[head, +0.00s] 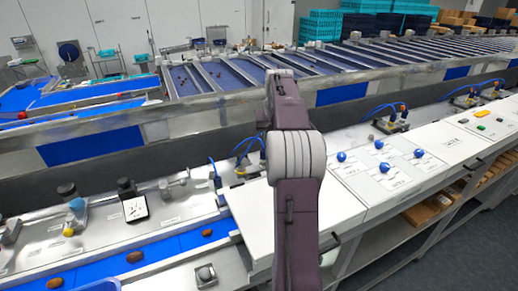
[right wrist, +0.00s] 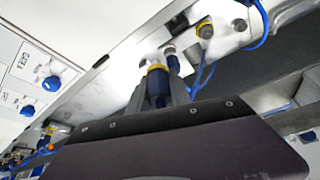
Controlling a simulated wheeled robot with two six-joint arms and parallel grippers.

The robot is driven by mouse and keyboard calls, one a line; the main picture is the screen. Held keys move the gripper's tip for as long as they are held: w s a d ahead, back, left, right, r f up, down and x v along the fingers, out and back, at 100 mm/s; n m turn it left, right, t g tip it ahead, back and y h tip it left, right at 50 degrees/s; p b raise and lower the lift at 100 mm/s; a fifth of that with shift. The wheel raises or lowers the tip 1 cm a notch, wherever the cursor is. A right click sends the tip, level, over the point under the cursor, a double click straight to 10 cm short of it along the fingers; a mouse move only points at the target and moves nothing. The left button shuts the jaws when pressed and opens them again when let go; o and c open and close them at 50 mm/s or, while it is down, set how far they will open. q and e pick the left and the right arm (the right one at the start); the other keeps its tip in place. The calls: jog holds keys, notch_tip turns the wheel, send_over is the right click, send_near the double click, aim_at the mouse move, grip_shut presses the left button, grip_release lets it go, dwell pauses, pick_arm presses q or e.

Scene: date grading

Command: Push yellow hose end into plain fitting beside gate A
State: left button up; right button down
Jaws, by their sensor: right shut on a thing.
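In the right wrist view, my right gripper (right wrist: 162,92) is shut on the yellow hose end (right wrist: 157,80), a dark blue piece with a yellow band. The hose end points toward a metal ledge with fittings. A plain grey fitting (right wrist: 169,50) shows just beyond its tip; I cannot tell whether they touch. The gate A panel (right wrist: 22,62), with a blue knob (right wrist: 50,83), is to the left. In the head view, my own arm hides the gripper and hose end. My left gripper is not in view.
In the right wrist view, a connected yellow fitting (right wrist: 205,28) and a blue hose (right wrist: 262,25) are close by. In the head view, white panels with blue knobs (head: 378,144) lie to the right, and a blue belt with dates (head: 135,257) runs at lower left.

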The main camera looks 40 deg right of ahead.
jog(key=shift+s+d+r, duration=0.1)
jog(key=shift+s+r, duration=0.05)
jog(key=shift+r, duration=0.05)
